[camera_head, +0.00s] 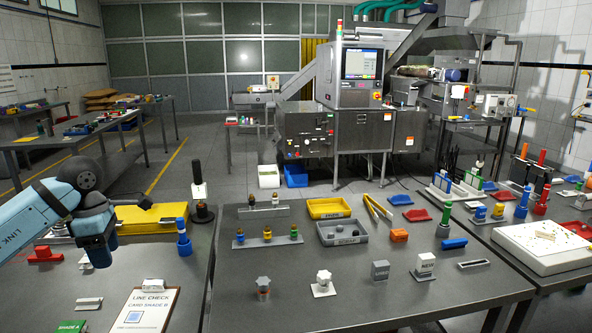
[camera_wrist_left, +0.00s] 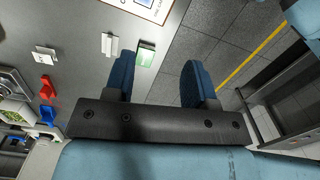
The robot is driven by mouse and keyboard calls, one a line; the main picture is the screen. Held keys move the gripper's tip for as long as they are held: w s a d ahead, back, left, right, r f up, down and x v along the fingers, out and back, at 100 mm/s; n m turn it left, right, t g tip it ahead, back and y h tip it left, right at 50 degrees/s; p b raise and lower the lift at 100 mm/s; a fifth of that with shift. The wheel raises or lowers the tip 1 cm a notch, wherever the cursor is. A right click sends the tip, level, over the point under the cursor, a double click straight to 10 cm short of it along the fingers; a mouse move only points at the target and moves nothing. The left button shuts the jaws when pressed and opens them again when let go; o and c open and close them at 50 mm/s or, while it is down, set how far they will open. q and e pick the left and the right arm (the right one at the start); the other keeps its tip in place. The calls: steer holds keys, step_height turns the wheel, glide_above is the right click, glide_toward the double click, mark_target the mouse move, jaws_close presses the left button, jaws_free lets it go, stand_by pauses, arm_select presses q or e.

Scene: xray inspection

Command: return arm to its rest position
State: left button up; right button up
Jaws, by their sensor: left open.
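My left arm comes in from the left in the head view, light blue with a dark wrist joint. Its gripper (camera_head: 98,255) hangs over the left table (camera_head: 190,290), pointing down. In the left wrist view the gripper (camera_wrist_left: 158,82) shows two blue fingers set wide apart with nothing between them. Past the fingers are the table's edge and the tiled floor. My right gripper is not in view.
A clipboard (camera_head: 145,308) and a green card block (camera_head: 70,327) lie near the front of the left table. A red piece (camera_head: 45,255), a yellow case (camera_head: 150,219) and a blue bottle (camera_head: 184,240) stand near the arm. A narrow gap separates the tables.

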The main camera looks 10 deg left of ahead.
arm_select(q)
steer(key=s+d+f+h, duration=0.1)
steer(key=d+f+h, duration=0.4)
steer(key=d, duration=0.5)
steer(key=s+d+f+h, duration=0.1)
steer(key=d+f+h, duration=0.35)
steer(key=d, duration=0.45)
steer(key=s+d+f+n+t+h, duration=0.1)
steer(key=s+d+n+t+h, duration=0.25)
steer(key=d+n+h, duration=0.65)
steer(key=s+f+m+t+y, duration=0.3)
steer(key=s+f+m+y, duration=0.75)
steer(key=m, duration=0.75)
steer(key=s+f+m+t+y, duration=0.4)
steer(key=s+f+m+y, duration=0.25)
steer(key=f+m, duration=0.95)
step_height(320, 180, up, 18)
steer(key=s+a+m+p, duration=0.1)
steer(key=a+m+p, duration=0.1)
steer(key=p, duration=1.7)
steer(key=shift+f, duration=0.25)
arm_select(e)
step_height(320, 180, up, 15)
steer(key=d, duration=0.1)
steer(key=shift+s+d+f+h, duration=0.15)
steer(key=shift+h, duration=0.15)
